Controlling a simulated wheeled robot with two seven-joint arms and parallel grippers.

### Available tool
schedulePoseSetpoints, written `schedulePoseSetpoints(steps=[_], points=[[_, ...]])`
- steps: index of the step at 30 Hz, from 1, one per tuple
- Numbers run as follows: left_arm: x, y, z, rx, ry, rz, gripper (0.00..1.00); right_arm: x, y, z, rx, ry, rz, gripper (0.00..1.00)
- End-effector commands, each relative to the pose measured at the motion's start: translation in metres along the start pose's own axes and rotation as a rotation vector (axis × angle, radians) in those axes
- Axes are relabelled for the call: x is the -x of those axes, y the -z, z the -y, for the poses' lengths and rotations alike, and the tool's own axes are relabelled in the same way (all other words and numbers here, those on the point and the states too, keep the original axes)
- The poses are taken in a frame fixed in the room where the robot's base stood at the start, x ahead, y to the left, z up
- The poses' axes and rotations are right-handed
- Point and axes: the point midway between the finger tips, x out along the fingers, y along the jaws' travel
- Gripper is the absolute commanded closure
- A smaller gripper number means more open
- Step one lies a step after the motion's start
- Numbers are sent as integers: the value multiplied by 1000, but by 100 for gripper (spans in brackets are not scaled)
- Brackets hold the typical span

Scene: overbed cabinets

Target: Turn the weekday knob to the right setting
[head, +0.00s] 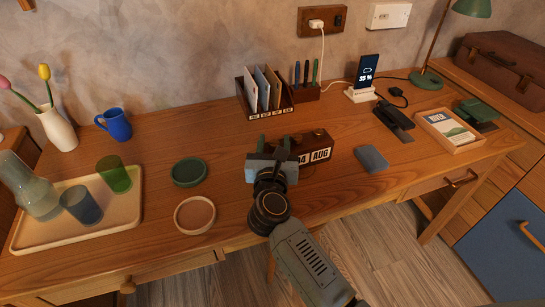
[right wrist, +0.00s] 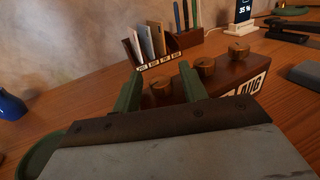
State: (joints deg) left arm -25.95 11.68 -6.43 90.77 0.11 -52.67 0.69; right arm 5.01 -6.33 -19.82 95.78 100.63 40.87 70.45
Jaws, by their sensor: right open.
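The brown wooden desk calendar (head: 322,157) stands on the desk, its front showing a part-covered number ending in 4 and AUG. In the right wrist view the calendar (right wrist: 232,76) has three round brass-coloured knobs on top: a left knob (right wrist: 161,88), a middle knob (right wrist: 205,67) and a right knob (right wrist: 238,52). My right gripper (head: 276,144) is at the calendar's left end and hides the weekday window. In the right wrist view its open green fingers (right wrist: 160,70) lie either side of the left knob; contact cannot be told. My left gripper is not in view.
A letter holder (head: 265,110) and pen stand (head: 305,93) are behind the calendar. A green round dish (head: 189,172) and pale round dish (head: 195,215) lie left of my arm. A tray (head: 105,228) with glassware is farther left. A grey-blue block (head: 372,158) lies right.

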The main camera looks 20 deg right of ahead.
Motion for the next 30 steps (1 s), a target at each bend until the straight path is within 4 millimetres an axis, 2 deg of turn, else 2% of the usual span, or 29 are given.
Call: schedulePoseSetpoints(steps=[5, 12, 18, 23, 30], points=[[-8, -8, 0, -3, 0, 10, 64, 30, 1, 0, -2, -2, -5, 57], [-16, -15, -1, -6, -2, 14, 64, 84, 1, 0, -1, 0, -5, 57], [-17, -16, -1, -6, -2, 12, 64, 116, 0, 0, -1, -1, -3, 57], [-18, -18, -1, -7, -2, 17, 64, 127, 0, 0, -1, 0, -1, 57], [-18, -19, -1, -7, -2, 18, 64, 128, 0, 0, -2, 0, 0, 57]])
